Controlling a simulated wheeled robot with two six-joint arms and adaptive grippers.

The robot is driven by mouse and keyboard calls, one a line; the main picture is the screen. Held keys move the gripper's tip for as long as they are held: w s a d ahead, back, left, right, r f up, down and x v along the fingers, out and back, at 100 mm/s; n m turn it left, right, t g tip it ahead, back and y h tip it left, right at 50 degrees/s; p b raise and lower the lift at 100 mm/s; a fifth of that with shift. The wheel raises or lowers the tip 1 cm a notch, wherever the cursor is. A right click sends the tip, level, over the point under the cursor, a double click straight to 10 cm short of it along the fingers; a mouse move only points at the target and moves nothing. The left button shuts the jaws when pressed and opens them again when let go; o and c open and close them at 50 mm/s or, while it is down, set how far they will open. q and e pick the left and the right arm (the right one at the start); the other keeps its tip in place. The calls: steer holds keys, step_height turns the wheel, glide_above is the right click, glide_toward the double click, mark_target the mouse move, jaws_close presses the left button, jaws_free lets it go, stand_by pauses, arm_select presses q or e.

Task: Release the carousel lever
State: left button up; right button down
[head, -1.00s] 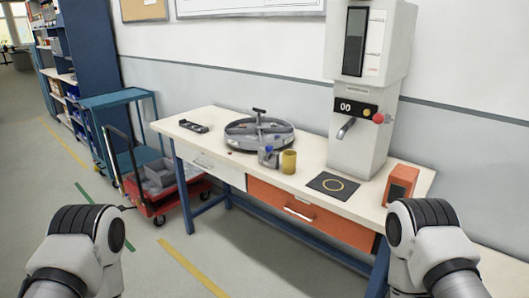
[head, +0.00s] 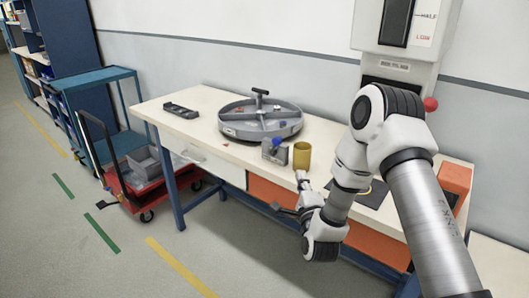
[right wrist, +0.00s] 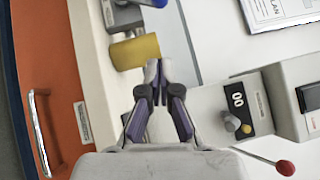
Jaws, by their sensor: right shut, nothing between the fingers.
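The carousel (head: 232,130) is a round grey tray with dividers and a dark T-shaped handle (head: 261,98) at its centre. It sits on the workbench in the head view. A grey block with a blue knob (head: 277,144) stands at its front edge, and I cannot tell for sure whether this is the lever. In the right wrist view the block is cut off at the top (right wrist: 125,16). My right gripper (head: 302,178) is shut and empty just in front of the yellow cup (head: 302,156). Its closed fingertips (right wrist: 155,68) appear below the cup (right wrist: 134,52) in the right wrist view. My left gripper is out of view.
The cup stands close to the right of the block. The white dispenser (head: 396,70) with a red knob (head: 430,104) is at the right, partly behind my arm. A black holder (head: 181,111) lies on the bench's left. A red cart (head: 140,182) stands left of the bench.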

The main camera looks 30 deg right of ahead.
steer(key=s, duration=0.1)
steer(key=p, duration=0.2)
glide_toward(282, 141)
steer(key=w+d, duration=0.1)
steer(key=d, duration=0.1)
steer(key=w+d, duration=0.1)
steer(key=d, duration=0.1)
steer(key=shift+w+d, duration=0.2)
steer(key=shift+w, duration=0.05)
arm_select(q)
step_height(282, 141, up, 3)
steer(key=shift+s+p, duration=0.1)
steer(key=shift+p, duration=0.4)
arm_select(e)
steer(key=w, duration=0.1)
steer(key=w+a, duration=0.1)
steer(key=w, duration=0.1)
steer(key=shift+w+a+r, duration=0.2)
steer(key=shift+a+r, duration=0.1)
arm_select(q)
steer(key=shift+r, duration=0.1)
arm_select(e)
steer(key=shift+r, duration=0.2)
